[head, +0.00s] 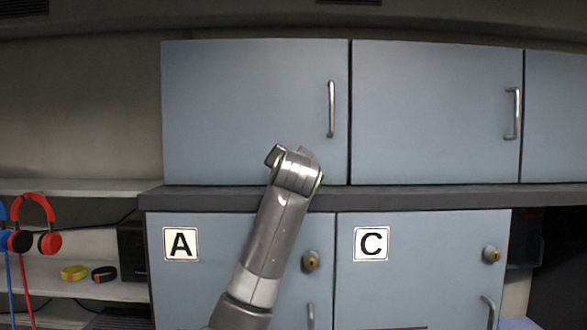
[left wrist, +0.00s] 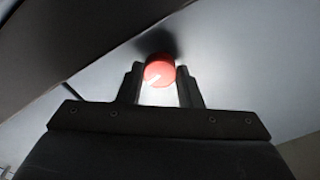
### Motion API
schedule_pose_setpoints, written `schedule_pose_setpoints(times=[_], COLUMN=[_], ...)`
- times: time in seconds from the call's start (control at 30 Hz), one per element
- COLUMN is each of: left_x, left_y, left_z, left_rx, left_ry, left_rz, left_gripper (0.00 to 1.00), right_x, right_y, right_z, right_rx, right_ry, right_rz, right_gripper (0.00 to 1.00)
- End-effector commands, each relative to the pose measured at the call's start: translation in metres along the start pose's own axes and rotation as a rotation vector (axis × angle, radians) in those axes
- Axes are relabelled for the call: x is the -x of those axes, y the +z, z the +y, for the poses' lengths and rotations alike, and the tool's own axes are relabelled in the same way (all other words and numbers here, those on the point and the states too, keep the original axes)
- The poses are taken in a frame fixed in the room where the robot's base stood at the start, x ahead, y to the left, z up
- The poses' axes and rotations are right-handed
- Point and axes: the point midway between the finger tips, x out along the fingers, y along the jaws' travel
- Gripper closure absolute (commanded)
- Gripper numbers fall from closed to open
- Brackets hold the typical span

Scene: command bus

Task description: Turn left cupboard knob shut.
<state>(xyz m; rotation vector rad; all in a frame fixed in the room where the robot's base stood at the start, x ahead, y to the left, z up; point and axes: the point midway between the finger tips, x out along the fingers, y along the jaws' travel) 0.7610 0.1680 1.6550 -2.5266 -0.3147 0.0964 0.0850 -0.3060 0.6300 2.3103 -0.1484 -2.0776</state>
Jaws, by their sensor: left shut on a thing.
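In the left wrist view a round red knob (left wrist: 158,69) with a white mark sits between the two dark fingers of my left gripper (left wrist: 160,82). The fingers are shut on its sides. A pale surface lies behind it, with a dark shadow above the knob. In the head view my left arm rises in front of cupboard door A (head: 200,290); its gripper and the red knob cannot be made out there. Door A has a grey lock knob with a yellow centre (head: 311,261), just right of my arm. My right gripper is not in view.
Cupboard door C (head: 415,285) is to the right, with a similar yellow-centred knob (head: 491,254). Closed upper doors (head: 250,100) with metal handles sit above a grey ledge (head: 430,196). Shelves at left hold red headphones (head: 35,215) and small bands (head: 74,272).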

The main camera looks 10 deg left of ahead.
Motion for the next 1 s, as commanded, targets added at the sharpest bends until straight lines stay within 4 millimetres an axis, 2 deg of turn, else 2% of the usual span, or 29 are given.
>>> schedule_pose_setpoints(times=[1.0], left_x=[0.000], left_y=[0.002], left_z=[0.001], left_rx=[0.946], left_ry=[0.000], left_rz=[-0.003], left_gripper=[0.91], right_x=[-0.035], right_y=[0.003], right_z=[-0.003], right_rx=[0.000], right_ry=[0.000], right_rz=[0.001], right_gripper=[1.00])
